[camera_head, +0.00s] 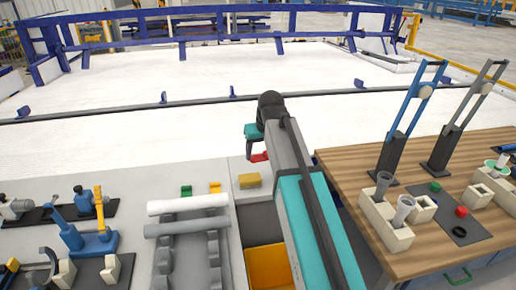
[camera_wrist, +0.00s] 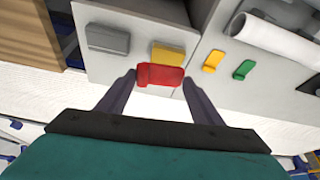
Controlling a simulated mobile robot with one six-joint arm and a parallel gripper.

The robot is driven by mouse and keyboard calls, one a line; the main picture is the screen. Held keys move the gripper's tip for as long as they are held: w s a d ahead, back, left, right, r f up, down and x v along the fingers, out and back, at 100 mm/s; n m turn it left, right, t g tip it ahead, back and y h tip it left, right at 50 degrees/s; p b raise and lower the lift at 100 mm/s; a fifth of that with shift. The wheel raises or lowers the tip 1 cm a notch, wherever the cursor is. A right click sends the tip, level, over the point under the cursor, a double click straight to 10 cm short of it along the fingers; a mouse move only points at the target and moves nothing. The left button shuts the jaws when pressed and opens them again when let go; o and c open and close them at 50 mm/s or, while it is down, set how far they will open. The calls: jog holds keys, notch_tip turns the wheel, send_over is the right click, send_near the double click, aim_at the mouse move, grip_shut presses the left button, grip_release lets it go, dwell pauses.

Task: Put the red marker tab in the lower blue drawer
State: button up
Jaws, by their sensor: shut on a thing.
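The red marker tab (camera_wrist: 160,75) is between the two dark fingers of my gripper (camera_wrist: 160,82), which is shut on it. In the head view the red tab (camera_head: 259,157) shows just below my gripper (camera_head: 256,148), above the pale floor beyond the counter edge. My arm hides part of the scene. I cannot make out the lower blue drawer; only dark blue patches (camera_wrist: 72,52) show beside the wooden bench in the wrist view.
A yellow block (camera_head: 249,181) sits on the grey counter near the gripper, with orange (camera_head: 215,187) and green (camera_head: 186,191) tabs to its left. Pipes (camera_head: 188,204) lie on a rack. A wooden bench (camera_head: 345,160) with fittings stands right. The pale floor beyond is clear.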

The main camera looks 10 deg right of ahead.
jog(key=s+r+m, duration=0.1)
jog(key=s, duration=0.6)
jog(key=shift+s+r, duration=0.15)
jog(key=shift+r, duration=0.1)
